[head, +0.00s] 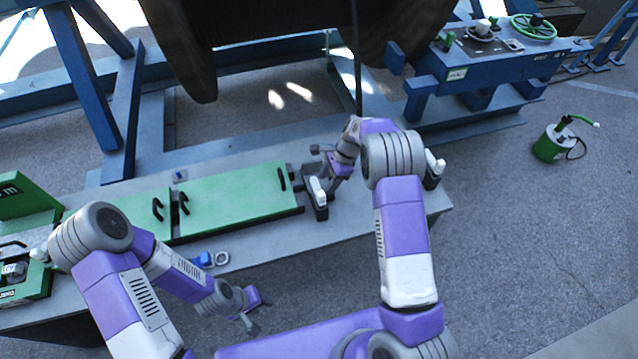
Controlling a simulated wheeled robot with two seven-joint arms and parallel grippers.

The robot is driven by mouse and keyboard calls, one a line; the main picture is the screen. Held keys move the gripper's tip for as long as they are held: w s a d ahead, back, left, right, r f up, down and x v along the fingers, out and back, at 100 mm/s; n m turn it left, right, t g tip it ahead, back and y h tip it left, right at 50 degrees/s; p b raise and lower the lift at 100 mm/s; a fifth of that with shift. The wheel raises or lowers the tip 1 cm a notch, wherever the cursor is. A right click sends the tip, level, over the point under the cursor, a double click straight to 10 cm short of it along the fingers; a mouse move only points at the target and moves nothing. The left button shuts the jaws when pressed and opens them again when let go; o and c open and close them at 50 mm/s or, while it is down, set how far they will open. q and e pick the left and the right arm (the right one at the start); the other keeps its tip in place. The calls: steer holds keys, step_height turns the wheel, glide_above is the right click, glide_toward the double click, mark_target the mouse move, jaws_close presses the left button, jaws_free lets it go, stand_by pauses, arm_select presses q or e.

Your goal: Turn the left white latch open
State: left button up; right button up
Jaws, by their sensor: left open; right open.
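A white latch (318,191) sits on a dark bracket at the right end of the long green panel. A second white latch (434,163) sits further right on another dark bracket, partly behind my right arm. My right gripper (322,166) is open just above and beside the first latch; I cannot tell whether it touches it. My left gripper (258,312) is open and empty in front of the bench, away from both latches. A small white part (40,253) also shows at the far left by the green box, partly hidden by my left arm.
The green panel (240,197) with black handles lies on the grey bench (270,242). A blue part (203,259) and a ring (222,258) lie near its front edge. A large reel (290,20) hangs behind. A green canister (549,145) stands on open floor at right.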

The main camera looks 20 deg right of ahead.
mark_target(321, 193)
steer(key=shift+s+a+f, duration=0.3)
steer(key=shift+s+f, duration=0.15)
steer(key=shift+f, duration=0.1)
steer(key=shift+s+a+f, duration=0.3)
steer(key=shift+s+f, duration=0.1)
steer(key=shift+f, duration=0.15)
steer(key=shift+w+x, duration=0.25)
steer(key=shift+x, duration=0.9)
steer(key=shift+w+a+f, duration=0.1)
steer(key=shift+f, duration=0.4)
steer(key=shift+r, duration=0.1)
steer(key=shift+c, duration=0.3)
jaws_close()
